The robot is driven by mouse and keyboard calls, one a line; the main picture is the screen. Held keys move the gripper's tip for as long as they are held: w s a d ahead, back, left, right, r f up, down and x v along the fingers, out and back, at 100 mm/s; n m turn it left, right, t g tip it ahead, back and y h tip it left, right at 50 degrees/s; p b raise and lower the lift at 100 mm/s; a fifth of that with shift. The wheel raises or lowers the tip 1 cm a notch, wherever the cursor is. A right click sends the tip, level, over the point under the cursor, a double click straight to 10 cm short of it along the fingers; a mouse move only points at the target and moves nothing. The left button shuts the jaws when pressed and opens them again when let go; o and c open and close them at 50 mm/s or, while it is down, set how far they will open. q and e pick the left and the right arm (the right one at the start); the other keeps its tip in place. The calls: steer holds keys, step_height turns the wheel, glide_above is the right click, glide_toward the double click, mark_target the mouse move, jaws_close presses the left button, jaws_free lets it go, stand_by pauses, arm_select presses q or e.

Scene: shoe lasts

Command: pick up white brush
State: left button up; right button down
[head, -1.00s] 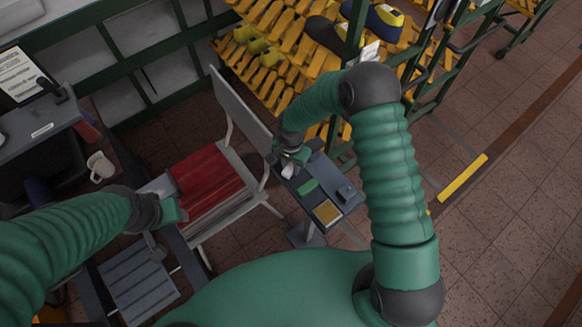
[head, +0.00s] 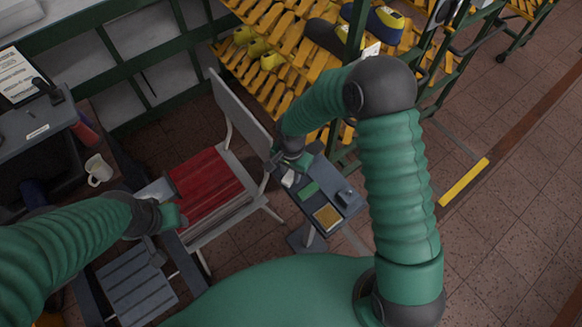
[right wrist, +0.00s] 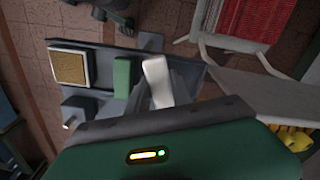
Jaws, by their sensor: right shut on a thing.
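The white brush (head: 288,179) is at the far left end of a small grey table (head: 345,207). It also shows as a white block in the right wrist view (right wrist: 156,80). My right gripper (head: 291,168) is at the brush and shut on it; its fingers are partly hidden by the wrist. I cannot tell if the brush is clear of the tabletop. My left gripper (head: 168,204) is off to the left, beside a chair with a red seat; its jaw state is unclear.
On the table are a green block (head: 310,190), a yellow-topped pad (head: 327,216) and a small dark block (head: 345,196). The chair (head: 208,185) stands left of it. A yellow-slatted rack (head: 275,62) with shoe lasts is behind. Open floor is at right.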

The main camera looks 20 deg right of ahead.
steer(key=s+a+r+b, duration=0.15)
steer(key=s+a, duration=0.25)
steer(key=s, duration=0.8)
steer(key=w+d+r+n, duration=0.2)
steer(key=w+d, duration=0.1)
steer(key=w+d+r+n, duration=0.1)
steer(key=w+n, duration=0.1)
steer(key=shift+d+b, duration=0.4)
steer(key=w+d+r+n, duration=0.3)
steer(key=d+r+n, duration=0.1)
steer(key=d+n, duration=0.1)
steer(key=shift+w+d+n, duration=0.3)
steer(key=shift+a, duration=0.1)
